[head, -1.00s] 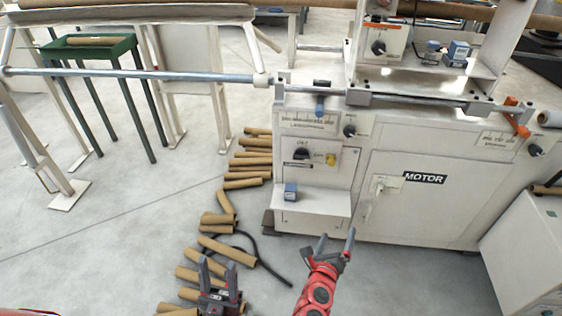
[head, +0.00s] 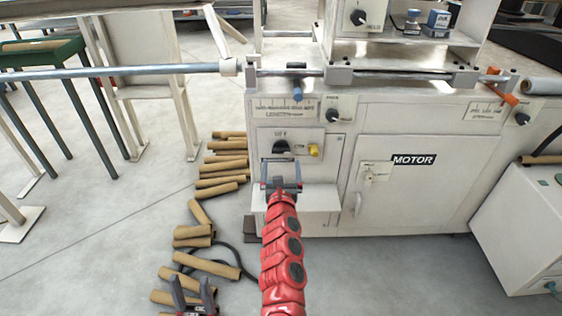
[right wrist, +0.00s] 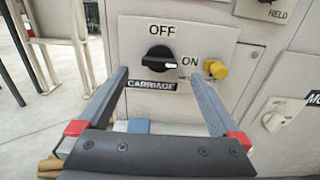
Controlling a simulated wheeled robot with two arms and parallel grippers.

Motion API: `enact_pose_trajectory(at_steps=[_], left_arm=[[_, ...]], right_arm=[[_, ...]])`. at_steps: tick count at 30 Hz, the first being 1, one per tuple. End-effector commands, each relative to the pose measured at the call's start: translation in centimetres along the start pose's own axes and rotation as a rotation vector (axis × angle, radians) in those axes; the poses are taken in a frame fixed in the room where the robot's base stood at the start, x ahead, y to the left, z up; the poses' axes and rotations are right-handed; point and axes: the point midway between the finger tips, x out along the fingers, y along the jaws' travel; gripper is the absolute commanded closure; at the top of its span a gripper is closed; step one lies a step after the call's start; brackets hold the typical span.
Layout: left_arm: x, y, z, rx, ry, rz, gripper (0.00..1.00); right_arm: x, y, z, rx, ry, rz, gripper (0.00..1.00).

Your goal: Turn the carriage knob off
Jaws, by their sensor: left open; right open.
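The carriage knob (right wrist: 160,60) is a black rotary knob on a light panel, with OFF above it, ON to its right and a CARRIAGE label below. Its white mark points right, toward ON. In the head view the knob (head: 282,147) sits on the machine's left front. My right gripper (head: 281,187) is open just below and in front of it; in the right wrist view its fingers (right wrist: 163,82) stand wide apart on either side of the knob, with nothing between them. My left gripper (head: 193,292) is open, low at the bottom left, far from the knob.
A yellow knob (right wrist: 216,70) sits right of the carriage knob, close to my right finger. Below is a white ledge (head: 322,197) with a blue item (right wrist: 138,126), partly hidden. Cardboard tubes (head: 207,264) lie on the floor at left. The MOTOR door (head: 420,195) is to the right.

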Motion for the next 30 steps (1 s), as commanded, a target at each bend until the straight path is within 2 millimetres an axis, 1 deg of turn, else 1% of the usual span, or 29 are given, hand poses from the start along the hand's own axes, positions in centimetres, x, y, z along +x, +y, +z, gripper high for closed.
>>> enact_pose_trajectory(at_steps=[1, 6, 9, 13, 19, 28, 30], left_arm=[[-0.7, 0.0, 0.1, 0.0, 0.0, 0.001, 0.5], [-1.6, 0.1, 0.2, 0.001, 0.003, 0.004, 0.5], [-2.1, 0.1, 0.2, 0.003, 0.008, 0.011, 0.5], [-2.5, 0.1, 0.1, 0.006, 0.014, 0.021, 0.5], [-2.7, 0.1, 0.1, 0.008, 0.019, 0.027, 0.5], [-2.6, 0.1, 0.1, 0.009, 0.02, 0.027, 0.5], [-2.6, 0.1, 0.1, 0.009, 0.02, 0.027, 0.5]], right_arm=[[0.7, 0.2, -0.1, -0.003, -0.006, 0.007, 0.0], [2.8, 0.1, -0.1, -0.004, -0.004, 0.002, 0.0], [3.8, 0.3, -0.1, -0.002, -0.005, 0.008, 0.0], [4.9, 0.1, 0.0, -0.001, -0.004, 0.003, 0.0], [5.6, 0.1, -0.1, 0.001, -0.001, 0.002, 0.0], [5.7, 0.1, 0.0, 0.001, 0.0, 0.001, 0.0], [5.7, 0.1, 0.0, 0.001, 0.0, 0.001, 0.13]])
